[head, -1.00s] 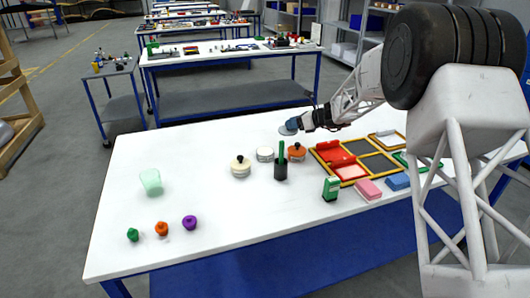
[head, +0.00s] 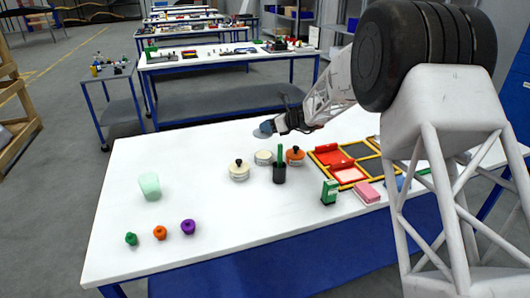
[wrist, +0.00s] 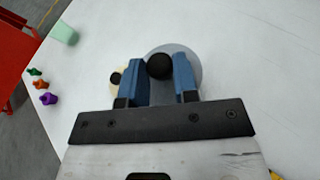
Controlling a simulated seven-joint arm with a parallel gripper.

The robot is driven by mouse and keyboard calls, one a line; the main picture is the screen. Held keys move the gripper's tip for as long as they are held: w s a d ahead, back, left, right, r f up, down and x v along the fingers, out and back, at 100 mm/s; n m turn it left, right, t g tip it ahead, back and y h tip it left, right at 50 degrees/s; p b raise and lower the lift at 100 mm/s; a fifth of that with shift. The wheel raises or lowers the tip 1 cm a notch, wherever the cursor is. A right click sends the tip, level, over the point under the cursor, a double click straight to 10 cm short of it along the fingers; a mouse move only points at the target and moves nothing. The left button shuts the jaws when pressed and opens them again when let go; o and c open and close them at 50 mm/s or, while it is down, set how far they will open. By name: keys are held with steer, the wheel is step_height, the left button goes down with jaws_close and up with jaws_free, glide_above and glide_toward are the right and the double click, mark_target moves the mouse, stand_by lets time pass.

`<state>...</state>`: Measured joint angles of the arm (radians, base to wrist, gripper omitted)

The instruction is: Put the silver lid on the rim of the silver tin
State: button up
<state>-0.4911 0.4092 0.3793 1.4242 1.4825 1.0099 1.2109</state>
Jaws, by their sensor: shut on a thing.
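My gripper (head: 266,128) is shut on the black knob (wrist: 160,66) of the silver lid, one blue finger on each side of it. The silver lid (head: 259,135) is a flat grey disc held above the table. In the wrist view the lid (wrist: 190,62) shows behind and right of the fingers. The silver tin (head: 263,158) stands open on the table, below and nearer the camera than the lid in the head view. Lid and tin look apart. In the wrist view I cannot make out the silver tin.
A cream tin with a black-knobbed lid (head: 239,172) stands left of the silver tin, an orange one (head: 295,156) right. A dark cup with a green stick (head: 279,172) stands in front. A framed tray (head: 350,160) lies right. The table's left middle is clear around a pale green cup (head: 150,186).

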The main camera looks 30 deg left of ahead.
steer(key=shift+f, duration=2.9)
steer(key=shift+f, duration=1.85)
steer(key=shift+f, duration=0.2)
steer(key=o, duration=0.9)
steer(key=shift+r, duration=0.2)
steer(key=v, duration=1.2)
